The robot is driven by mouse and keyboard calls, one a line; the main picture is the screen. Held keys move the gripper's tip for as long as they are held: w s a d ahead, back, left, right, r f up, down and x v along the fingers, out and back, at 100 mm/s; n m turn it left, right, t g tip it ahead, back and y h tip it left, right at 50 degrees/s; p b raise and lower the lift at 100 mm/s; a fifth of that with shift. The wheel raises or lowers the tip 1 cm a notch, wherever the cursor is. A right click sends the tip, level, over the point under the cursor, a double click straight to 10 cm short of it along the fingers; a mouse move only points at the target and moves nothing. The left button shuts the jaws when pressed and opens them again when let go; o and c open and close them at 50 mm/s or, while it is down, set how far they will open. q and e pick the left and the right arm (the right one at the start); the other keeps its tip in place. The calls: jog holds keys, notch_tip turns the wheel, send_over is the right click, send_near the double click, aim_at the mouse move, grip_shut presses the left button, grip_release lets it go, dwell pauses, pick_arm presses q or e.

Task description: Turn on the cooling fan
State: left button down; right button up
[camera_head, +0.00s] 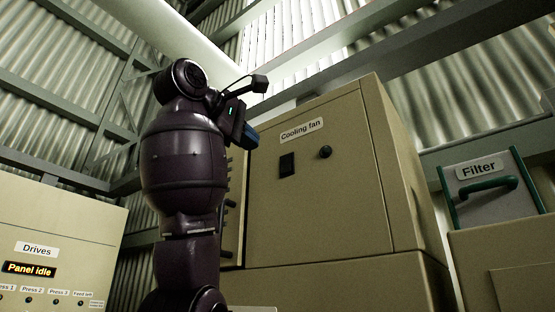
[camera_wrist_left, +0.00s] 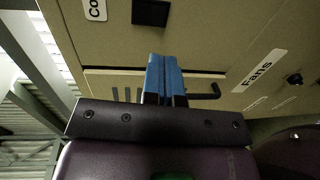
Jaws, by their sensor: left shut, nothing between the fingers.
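The cooling fan box (camera_head: 310,215) is a beige cabinet with a "Cooling fan" label (camera_head: 302,130). Below the label are a black rectangular switch (camera_head: 287,163) and a round black knob (camera_head: 325,152). My left gripper (camera_head: 250,138) is raised at the cabinet's left front edge, left of the switch and apart from it. Its blue fingers are shut and empty; they also show in the left wrist view (camera_wrist_left: 165,76). In that view the black switch (camera_wrist_left: 150,12) lies beyond the fingertips. I cannot tell the switch's position. My right gripper is out of view.
A panel labelled "Fans" (camera_wrist_left: 265,70) has a black knob (camera_wrist_left: 294,79) and a black bent handle (camera_wrist_left: 207,92) near my fingers. A "Drives" panel (camera_head: 60,220) reads "Panel idle" at the left. A "Filter" cover (camera_head: 490,190) with a green handle is at the right.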

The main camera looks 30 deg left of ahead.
aim_at(285, 170)
pick_arm(q)
jog(key=w+p, duration=0.2)
jog(key=w, duration=0.1)
jog(key=w+d+f+p, duration=0.1)
jog(key=w+p, duration=0.1)
jog(key=w, duration=0.1)
jog(key=w+p, duration=0.2)
jog(key=w, duration=0.2)
jog(key=shift+d+f+p, duration=0.15)
jog(key=shift+f+p, duration=0.1)
jog(key=shift+p, duration=0.15)
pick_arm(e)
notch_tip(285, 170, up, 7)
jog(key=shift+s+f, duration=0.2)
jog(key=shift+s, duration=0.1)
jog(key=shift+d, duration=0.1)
pick_arm(q)
jog(key=shift+w+f+t+b, duration=0.25)
jog(key=shift+t+b, duration=0.25)
jog(key=shift+b, duration=0.2)
jog(key=shift+r, duration=0.25)
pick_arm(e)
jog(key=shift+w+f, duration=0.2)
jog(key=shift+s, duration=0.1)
